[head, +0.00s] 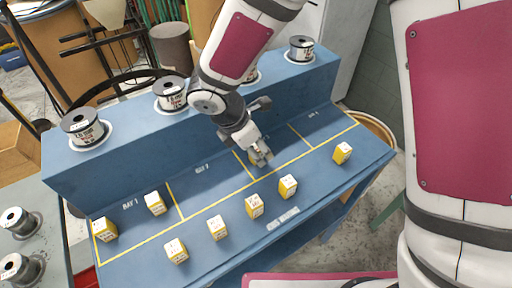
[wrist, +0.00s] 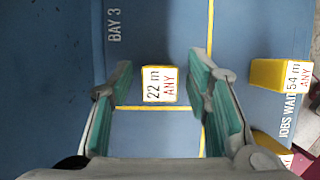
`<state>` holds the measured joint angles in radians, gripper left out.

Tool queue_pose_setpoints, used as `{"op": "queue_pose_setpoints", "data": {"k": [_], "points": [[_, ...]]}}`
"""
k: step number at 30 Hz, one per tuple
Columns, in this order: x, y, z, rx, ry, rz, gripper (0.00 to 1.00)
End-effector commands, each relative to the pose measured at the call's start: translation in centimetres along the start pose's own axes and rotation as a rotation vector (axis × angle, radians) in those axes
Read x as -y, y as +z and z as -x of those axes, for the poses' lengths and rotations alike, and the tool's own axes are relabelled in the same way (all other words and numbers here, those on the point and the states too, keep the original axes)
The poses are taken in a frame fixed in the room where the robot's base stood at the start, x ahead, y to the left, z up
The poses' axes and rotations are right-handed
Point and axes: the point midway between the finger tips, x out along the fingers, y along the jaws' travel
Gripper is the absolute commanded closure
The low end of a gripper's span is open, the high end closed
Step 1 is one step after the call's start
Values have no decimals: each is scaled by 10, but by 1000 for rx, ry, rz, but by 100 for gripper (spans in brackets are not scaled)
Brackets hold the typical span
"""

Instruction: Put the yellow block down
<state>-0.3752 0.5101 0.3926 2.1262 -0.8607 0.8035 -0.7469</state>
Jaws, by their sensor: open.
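A yellow block with a white top marked "22 m ANY" (wrist: 159,84) sits on the blue bench between my fingers in the wrist view. It lies on the BAY 3 side of a yellow divider line, its near edge very close to or touching that line. My gripper (wrist: 160,90) is open, with a gap on both sides of the block. In the head view my gripper (head: 260,160) is down at the bench and partly hides the block.
Two yellow blocks (head: 105,228) (head: 155,203) stand in bay 1. Several more, including one block (head: 254,205), stand along the front strip. Wire spools (head: 82,126) line the raised back ledge. Bay 2 (head: 205,185) looks clear.

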Motion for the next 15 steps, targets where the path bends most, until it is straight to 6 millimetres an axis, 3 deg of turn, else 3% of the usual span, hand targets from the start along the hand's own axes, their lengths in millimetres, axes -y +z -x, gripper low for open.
{"op": "queue_pose_setpoints", "data": {"k": [15], "points": [[0, 0, 97, -1, 5, -1, 56]]}}
